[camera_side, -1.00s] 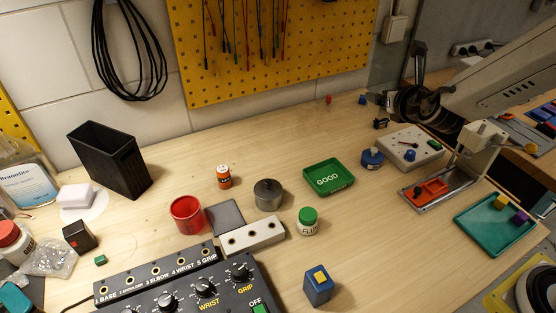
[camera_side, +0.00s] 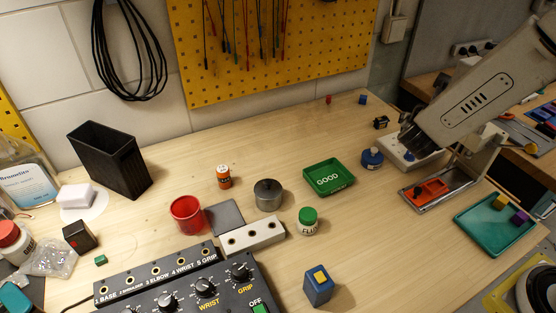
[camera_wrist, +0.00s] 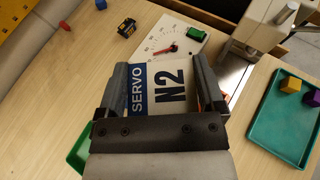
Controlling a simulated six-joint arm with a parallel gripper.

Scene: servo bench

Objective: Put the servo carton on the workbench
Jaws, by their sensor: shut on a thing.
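My gripper (camera_wrist: 161,68) is shut on the servo carton (camera_wrist: 168,88), a white box with a blue band lettered SERVO and a large N2. The carton lies between the two fingers in the wrist view. In the side view my arm's large pale link hides most of my gripper, and I cannot make out the carton there. The workbench (camera_side: 395,255) is a light wooden top. The carton is above its right part, near the white dial box (camera_wrist: 175,42); its height cannot be told.
A green GOOD tray (camera_side: 328,178) is left. Wood is bare at front right and back centre.

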